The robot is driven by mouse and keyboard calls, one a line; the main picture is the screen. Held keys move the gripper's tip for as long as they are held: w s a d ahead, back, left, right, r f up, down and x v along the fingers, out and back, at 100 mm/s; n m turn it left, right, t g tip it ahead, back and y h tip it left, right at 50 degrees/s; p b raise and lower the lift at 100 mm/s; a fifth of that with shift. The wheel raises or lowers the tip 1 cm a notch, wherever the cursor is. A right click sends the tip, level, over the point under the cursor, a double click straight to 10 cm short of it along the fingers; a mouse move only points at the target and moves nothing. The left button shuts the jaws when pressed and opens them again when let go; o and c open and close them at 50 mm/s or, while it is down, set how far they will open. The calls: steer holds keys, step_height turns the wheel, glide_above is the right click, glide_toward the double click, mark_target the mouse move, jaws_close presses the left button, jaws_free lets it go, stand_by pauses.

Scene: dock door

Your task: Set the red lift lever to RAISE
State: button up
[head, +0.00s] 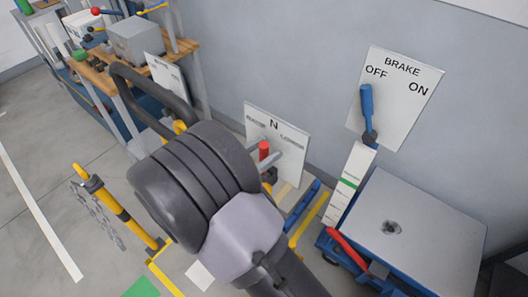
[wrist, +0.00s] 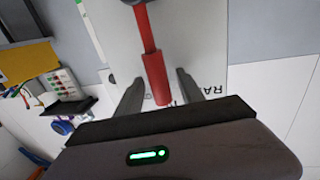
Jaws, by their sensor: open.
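The red lift lever's grip (head: 264,151) stands in front of a white panel (head: 290,130) marked N at the top in the head view. It points up toward the N, and the small side labels are too blurred to read there. In the wrist view the red lever (wrist: 156,75) runs between the two dark fingers of my gripper (wrist: 158,86), which is open, with a gap on each side. Upside-down letters "RA" show on the panel to the right of the lever, partly cut off by my gripper.
A blue brake lever (head: 367,105) on an OFF/ON panel (head: 412,100) is to the right, pointing up near OFF. A grey-topped blue cart (head: 430,225) stands below it. A yellow-black post (head: 120,210) is at left, and a cluttered workbench (head: 95,75) is behind.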

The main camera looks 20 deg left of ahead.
steer(key=shift+w, duration=0.1)
steer(key=shift+c, duration=0.3)
jaws_close()
stand_by(1.1)
